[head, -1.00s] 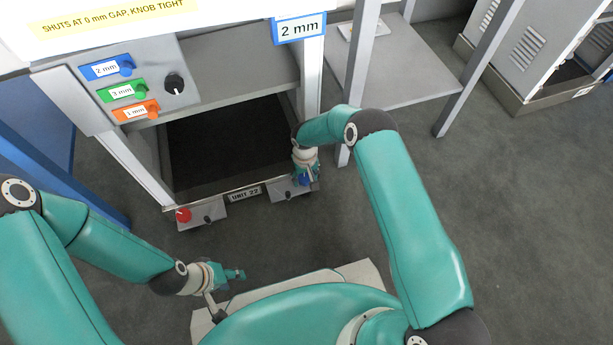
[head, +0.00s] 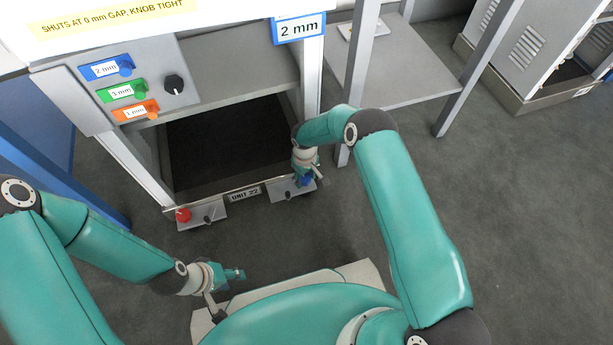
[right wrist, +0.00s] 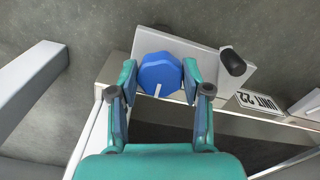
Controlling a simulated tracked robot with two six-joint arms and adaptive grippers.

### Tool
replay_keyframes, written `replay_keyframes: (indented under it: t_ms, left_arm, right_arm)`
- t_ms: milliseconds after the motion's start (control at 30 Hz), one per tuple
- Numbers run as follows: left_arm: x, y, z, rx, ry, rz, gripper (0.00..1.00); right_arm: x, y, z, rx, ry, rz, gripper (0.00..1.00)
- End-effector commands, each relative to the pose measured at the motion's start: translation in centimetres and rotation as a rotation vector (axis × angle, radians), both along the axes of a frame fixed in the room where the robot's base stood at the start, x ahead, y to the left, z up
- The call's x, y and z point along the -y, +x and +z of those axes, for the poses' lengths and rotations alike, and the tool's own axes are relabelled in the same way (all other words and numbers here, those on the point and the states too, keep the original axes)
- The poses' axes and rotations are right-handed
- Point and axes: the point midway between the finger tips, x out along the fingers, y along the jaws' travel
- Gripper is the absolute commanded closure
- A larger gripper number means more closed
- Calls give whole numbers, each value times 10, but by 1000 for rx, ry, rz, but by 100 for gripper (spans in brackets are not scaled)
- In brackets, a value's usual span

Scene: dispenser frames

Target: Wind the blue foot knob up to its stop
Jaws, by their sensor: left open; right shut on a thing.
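The blue foot knob (right wrist: 159,73) is faceted, with a white mark on its face, and sits on a grey foot plate (right wrist: 143,42) in the right wrist view. My right gripper (right wrist: 159,78) is shut on it, one finger on each side. In the head view the blue foot knob (head: 306,181) shows only in part under my right gripper (head: 306,176), at the frame's lower right corner. My left gripper (head: 236,274) is open and empty, low in front of the frame and away from it. The knob's stop cannot be made out.
A black knob (right wrist: 232,62) stands beside the blue one. A red knob (head: 183,215) is on the left foot plate. The UNIT 22 label (head: 245,194) lies between them. A panel above carries blue, green and orange tags and a black dial (head: 174,84).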

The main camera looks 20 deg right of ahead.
Motion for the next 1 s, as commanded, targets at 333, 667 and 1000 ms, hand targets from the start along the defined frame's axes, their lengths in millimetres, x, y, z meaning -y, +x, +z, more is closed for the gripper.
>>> replay_keyframes:
  t_ms: [333,667,1000]
  left_arm:
    - [0,0,0,0,0,0,57]
    - [0,0,0,0,0,0,57]
    - [0,0,0,0,0,0,57]
  right_arm:
    - [3,1,0,-1,-1,270,87]
    - [3,1,0,-1,-1,406,87]
    - [3,1,0,0,-1,427,87]
